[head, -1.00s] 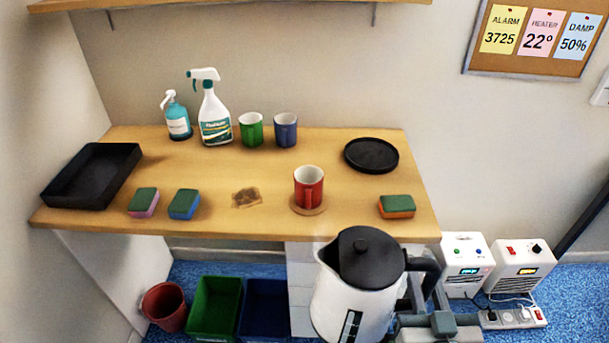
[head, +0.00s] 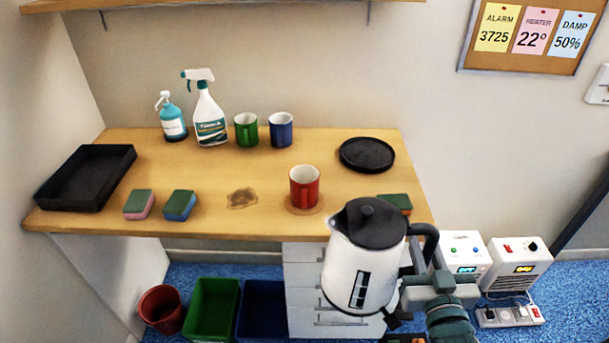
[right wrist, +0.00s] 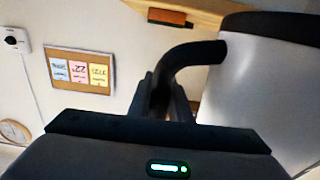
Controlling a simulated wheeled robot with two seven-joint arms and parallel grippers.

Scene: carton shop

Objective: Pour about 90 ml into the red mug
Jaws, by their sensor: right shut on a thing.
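The red mug (head: 304,188) stands upright on a round coaster (head: 291,209) near the front edge of the table. A white kettle (head: 356,272) with a black lid and black handle is held in the air in front of the table, to the right of and nearer than the mug. My right gripper (head: 416,272) is shut on the kettle's handle; the right wrist view shows the handle (right wrist: 190,55) between the fingers. The kettle looks close to upright, its spout toward the left. The inside of the mug is mostly hidden. My left gripper is not in view.
A green mug (head: 246,130), a blue mug (head: 281,130), spray bottle (head: 211,122) and pump bottle (head: 173,120) stand at the back. A black plate (head: 367,154), black tray (head: 62,200), sponges (head: 139,204) and a brown stain (head: 242,198) are on the table. The kettle partly hides an orange-green sponge (head: 398,202).

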